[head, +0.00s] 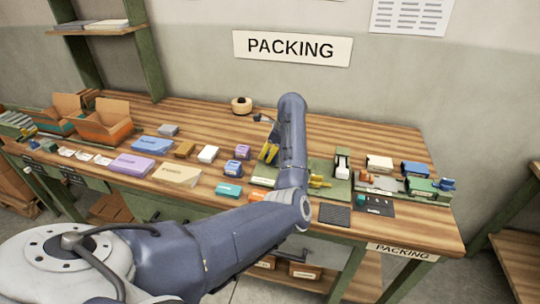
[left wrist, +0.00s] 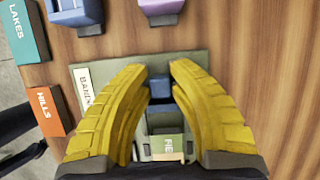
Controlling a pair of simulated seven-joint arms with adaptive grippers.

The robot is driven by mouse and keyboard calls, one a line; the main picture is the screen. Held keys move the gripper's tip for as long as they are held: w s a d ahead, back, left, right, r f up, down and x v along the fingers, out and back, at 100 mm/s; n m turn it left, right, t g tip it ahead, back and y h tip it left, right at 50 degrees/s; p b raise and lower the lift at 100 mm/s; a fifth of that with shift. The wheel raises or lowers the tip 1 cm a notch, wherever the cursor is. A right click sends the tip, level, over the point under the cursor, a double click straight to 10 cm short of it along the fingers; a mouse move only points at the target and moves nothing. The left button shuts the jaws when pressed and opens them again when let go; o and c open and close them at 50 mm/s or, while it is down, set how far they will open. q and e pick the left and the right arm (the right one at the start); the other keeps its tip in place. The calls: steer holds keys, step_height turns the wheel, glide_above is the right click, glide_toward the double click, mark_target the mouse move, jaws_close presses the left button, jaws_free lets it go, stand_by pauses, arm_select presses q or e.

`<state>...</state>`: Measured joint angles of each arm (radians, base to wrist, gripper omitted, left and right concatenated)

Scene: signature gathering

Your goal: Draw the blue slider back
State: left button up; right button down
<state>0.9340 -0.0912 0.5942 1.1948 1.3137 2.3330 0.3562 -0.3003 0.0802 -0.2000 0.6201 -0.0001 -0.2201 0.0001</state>
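The blue slider (left wrist: 159,87) is a small blue block on a pale green plate (left wrist: 195,62) with a white label, partly read as "BAND". A green piece marked "FIE" (left wrist: 166,146) lies below it in the left wrist view, between my fingers. My left gripper (left wrist: 160,72) is open, with its two yellow fingers on either side of the slider. I cannot tell whether they touch it. My right gripper is not in view.
A teal LAKES box (left wrist: 25,30) and an orange HILLS box (left wrist: 47,110) lie beside the plate. More small boxes stand to the left, with open cartons (head: 103,122) at the far left. A green fixture (head: 335,170) and small blocks stand right of my arm.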

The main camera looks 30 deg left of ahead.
mark_target(278, 162)
arm_select(q)
steer(key=o, duration=0.4)
steer(key=shift+s+a, duration=0.1)
steer(key=shift+a, duration=0.1)
steer(key=shift+o, duration=0.2)
steer(key=shift+d, duration=0.1)
steer(key=v, duration=1.2)
